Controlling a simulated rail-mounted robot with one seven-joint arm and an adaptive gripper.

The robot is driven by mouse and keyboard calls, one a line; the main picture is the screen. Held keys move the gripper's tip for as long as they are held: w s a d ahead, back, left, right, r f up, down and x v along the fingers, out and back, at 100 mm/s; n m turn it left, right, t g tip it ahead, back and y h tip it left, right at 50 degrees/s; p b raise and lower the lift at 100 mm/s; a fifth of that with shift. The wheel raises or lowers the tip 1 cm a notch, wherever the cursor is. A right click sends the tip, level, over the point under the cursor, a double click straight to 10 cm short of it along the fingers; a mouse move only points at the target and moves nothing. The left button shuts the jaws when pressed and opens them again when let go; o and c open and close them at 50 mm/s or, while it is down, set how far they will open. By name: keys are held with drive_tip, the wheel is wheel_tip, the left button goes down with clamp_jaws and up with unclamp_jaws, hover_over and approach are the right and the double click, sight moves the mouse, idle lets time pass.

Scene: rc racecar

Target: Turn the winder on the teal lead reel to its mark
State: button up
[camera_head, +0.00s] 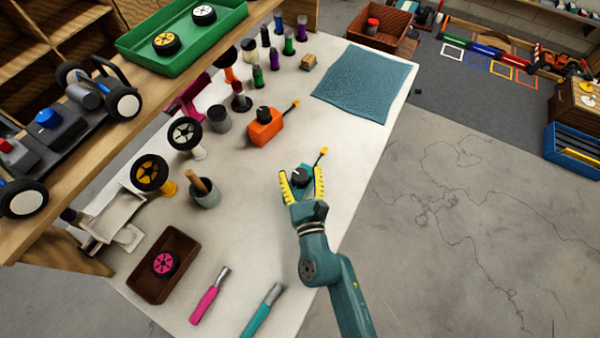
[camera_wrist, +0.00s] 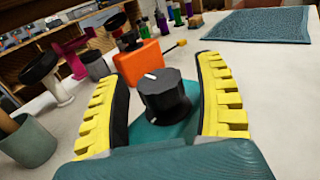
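The teal lead reel (camera_wrist: 155,133) stands on the white table, with a black winder knob (camera_wrist: 165,95) on top. A white pointer line shows on the knob's top and side. In the head view, the knob (camera_head: 300,176) sits between my gripper's yellow fingers, and a yellow-tipped lead end (camera_head: 323,151) sticks out beyond. My gripper (camera_wrist: 170,80) is open around the knob, one finger on each side.
An orange reel (camera_head: 265,128) with a similar black knob stands behind and to the left. A blue cloth (camera_head: 365,82) lies at the far end. A grey pot (camera_head: 205,194), a brown tray (camera_head: 144,275) and two handled tools stand or lie on the left and near side. The table's right edge is close.

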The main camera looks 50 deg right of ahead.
drive_tip(key=c, duration=1.1)
drive_tip(key=shift+d+f+b, duration=0.1)
drive_tip(key=shift+f+b, duration=0.35)
drive_tip(key=shift+b, duration=0.75)
drive_tip(key=shift+t+y+b, duration=0.3)
drive_tip(key=shift+y+b, duration=0.1)
drive_tip(key=shift+b, duration=0.45)
drive_tip(key=shift+r+n+y+b, duration=0.1)
drive_tip(key=shift+n+y+b, duration=0.3)
drive_tip(key=shift+b, duration=0.45)
drive_tip(key=shift+r, duration=0.3)
drive_tip(key=o, duration=1.2)
drive_tip(key=shift+s, duration=0.15)
